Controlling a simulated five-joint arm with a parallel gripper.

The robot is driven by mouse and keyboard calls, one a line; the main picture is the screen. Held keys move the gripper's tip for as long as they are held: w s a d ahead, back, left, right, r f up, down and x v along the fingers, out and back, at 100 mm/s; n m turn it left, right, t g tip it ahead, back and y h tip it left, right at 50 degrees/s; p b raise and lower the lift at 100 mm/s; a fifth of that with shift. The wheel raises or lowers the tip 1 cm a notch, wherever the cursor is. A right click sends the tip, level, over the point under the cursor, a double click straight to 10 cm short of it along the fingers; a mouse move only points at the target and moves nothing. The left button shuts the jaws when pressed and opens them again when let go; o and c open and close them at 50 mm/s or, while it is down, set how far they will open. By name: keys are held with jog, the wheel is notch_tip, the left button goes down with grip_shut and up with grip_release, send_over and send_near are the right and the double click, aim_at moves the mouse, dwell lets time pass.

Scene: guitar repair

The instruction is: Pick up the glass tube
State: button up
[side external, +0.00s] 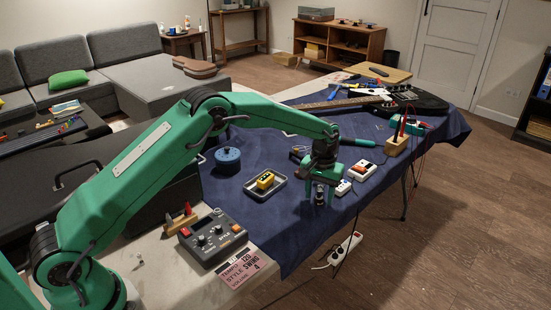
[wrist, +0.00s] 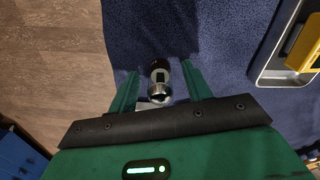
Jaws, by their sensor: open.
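My gripper (side external: 319,198) is over the right edge of the blue cloth, pointing down. In the wrist view its two green fingers (wrist: 160,88) are apart. Between them is a small dark and silvery cylindrical thing, which looks like the glass tube (wrist: 160,72). It shows a dark end and a shiny rounded end. A gap shows between it and each finger. In the side view the tube is small and partly hidden by the gripper, so I cannot tell its exact pose.
A metal tray (side external: 281,187) with a yellow box (side external: 265,180) lies left of the gripper. White pedals (side external: 359,172) stand close on the right. A blue round pot (side external: 228,160), a guitar (side external: 400,101) and a control box (side external: 213,236) are farther off. The cloth's edge drops to the floor nearby.

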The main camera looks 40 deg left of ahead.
aim_at(321, 190)
dwell(0.4)
jog(key=c, duration=0.9)
jog(key=shift+o, duration=0.2)
jog(key=shift+r, duration=0.1)
jog(key=shift+r, duration=0.75)
jog(key=r, duration=0.2)
jog(key=d+r, duration=0.1)
jog(key=shift+s, duration=0.25)
jog(key=s+d+r, duration=0.6)
jog(key=d, duration=0.2)
jog(key=shift+s+d+r, duration=0.15)
jog(key=shift+s+r, duration=0.05)
jog(key=shift+s, duration=0.15)
